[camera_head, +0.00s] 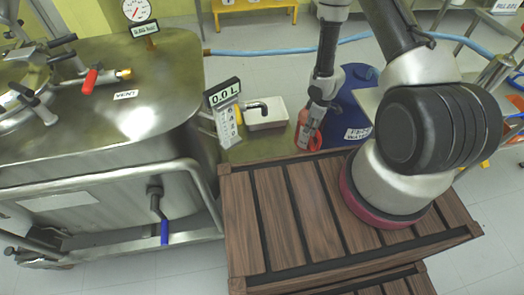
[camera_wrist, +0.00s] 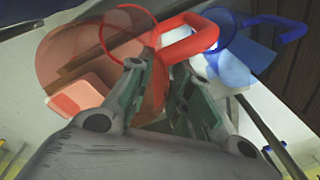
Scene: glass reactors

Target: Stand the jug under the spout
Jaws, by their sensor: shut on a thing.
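A red jug (camera_head: 315,141) is at my gripper (camera_head: 309,120) in the head view, mostly hidden behind the fingers. In the wrist view my gripper (camera_wrist: 160,72) is shut on the red jug's handle (camera_wrist: 190,42); its see-through reddish body (camera_wrist: 62,50) shows at the upper left. Whether the jug is lifted clear of the surface under it, I cannot tell. A dark curved spout (camera_head: 257,105) stands over a pale tray (camera_head: 268,122), left of my gripper. The jug is apart from the spout, to its right.
A display reading 0.0 L (camera_head: 223,93) stands left of the tray. A blue drum (camera_head: 350,103) is behind and right of my gripper. A blue jug (camera_wrist: 232,68) is close to the red one. A large steel vessel (camera_head: 110,85) fills the left.

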